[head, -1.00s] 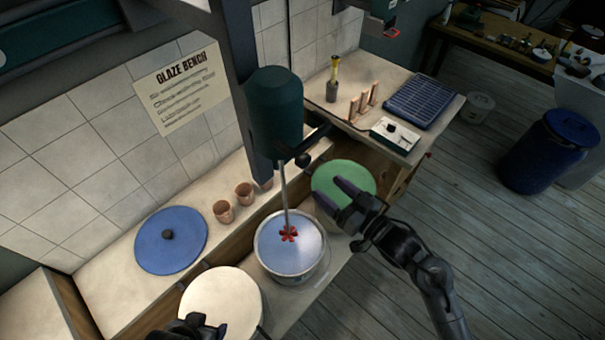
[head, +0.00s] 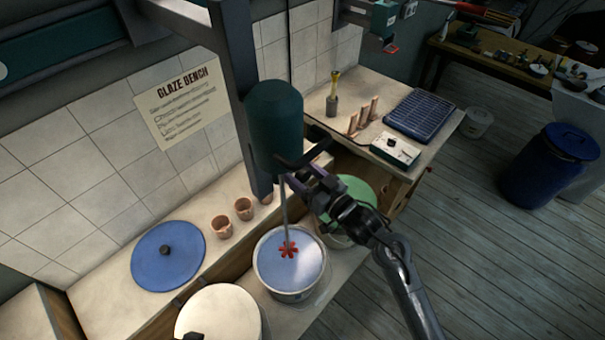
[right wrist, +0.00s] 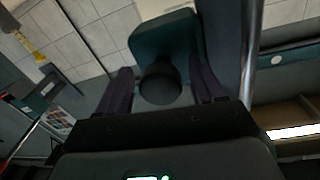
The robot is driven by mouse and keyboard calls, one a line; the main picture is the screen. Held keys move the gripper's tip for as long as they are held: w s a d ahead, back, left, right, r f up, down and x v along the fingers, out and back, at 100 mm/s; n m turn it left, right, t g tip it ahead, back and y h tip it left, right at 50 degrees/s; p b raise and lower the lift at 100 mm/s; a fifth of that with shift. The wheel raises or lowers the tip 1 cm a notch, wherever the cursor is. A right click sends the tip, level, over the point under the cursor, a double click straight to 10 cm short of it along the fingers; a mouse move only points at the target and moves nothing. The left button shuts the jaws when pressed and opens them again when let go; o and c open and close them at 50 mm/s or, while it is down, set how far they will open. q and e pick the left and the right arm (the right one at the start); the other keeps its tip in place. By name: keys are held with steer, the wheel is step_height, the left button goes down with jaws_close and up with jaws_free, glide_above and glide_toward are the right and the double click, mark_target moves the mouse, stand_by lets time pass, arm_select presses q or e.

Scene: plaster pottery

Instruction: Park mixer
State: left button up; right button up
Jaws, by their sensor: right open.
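The mixer has a dark teal motor housing (head: 274,125) on a grey upright post. Its thin shaft (head: 285,210) reaches down to a red impeller (head: 288,249) in a bucket of pale blue glaze (head: 290,285). Only a dark tip of my left gripper (head: 192,337) shows at the bottom edge.
A green-topped bucket (head: 352,192) stands right of the glaze bucket, partly behind my right gripper. A cream round lid (head: 220,312), a blue lid (head: 168,257) and clay cups (head: 221,227) are to the left. A control box (head: 395,149) sits on the back bench.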

arm_select(q)
steer(key=shift+a, duration=0.1)
arm_select(e)
steer(key=shift+w+a, duration=0.1)
steer(key=shift+a, duration=0.05)
jaws_close()
stand_by(0.3)
